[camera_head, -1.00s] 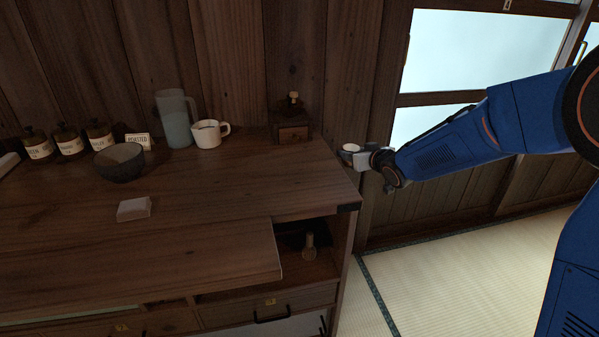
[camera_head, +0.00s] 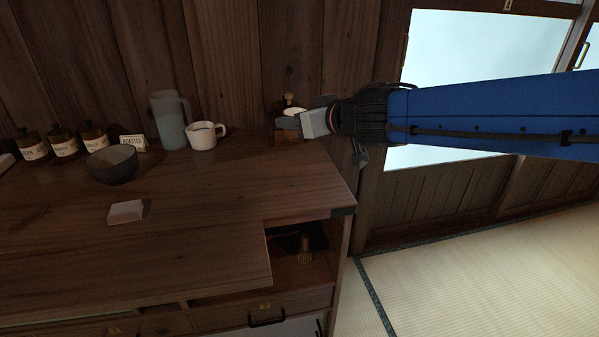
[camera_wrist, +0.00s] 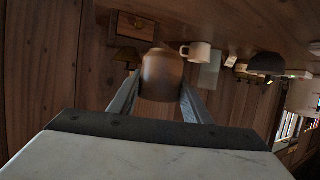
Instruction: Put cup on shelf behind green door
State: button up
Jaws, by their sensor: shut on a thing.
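My gripper (camera_head: 300,123) is shut on a brown cup (camera_wrist: 162,76). The cup sits between the two fingers in the wrist view. In the head view, only its pale rim (camera_head: 294,112) shows clearly, in front of the small wooden box (camera_head: 285,134) at the back right of the counter. The cup appears held above the counter top; the exact gap cannot be told. No green door can be made out. An open compartment (camera_head: 290,270) under the counter's right end holds a small wooden object (camera_head: 305,250).
A white mug (camera_head: 202,137), a grey jug (camera_head: 169,122), a dark bowl (camera_head: 112,165) and several labelled jars (camera_head: 62,142) stand along the back. A pale block (camera_head: 125,212) lies farther forward. Much of the counter top (camera_head: 210,195) is clear. The wooden wall is close behind.

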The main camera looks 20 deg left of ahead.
jog(key=shift+f, duration=4.95)
jog(key=shift+f, duration=0.15)
jog(key=o, duration=1.2)
jog(key=shift+s+r, duration=0.1)
jog(key=shift+r, duration=0.1)
jog(key=v, duration=1.2)
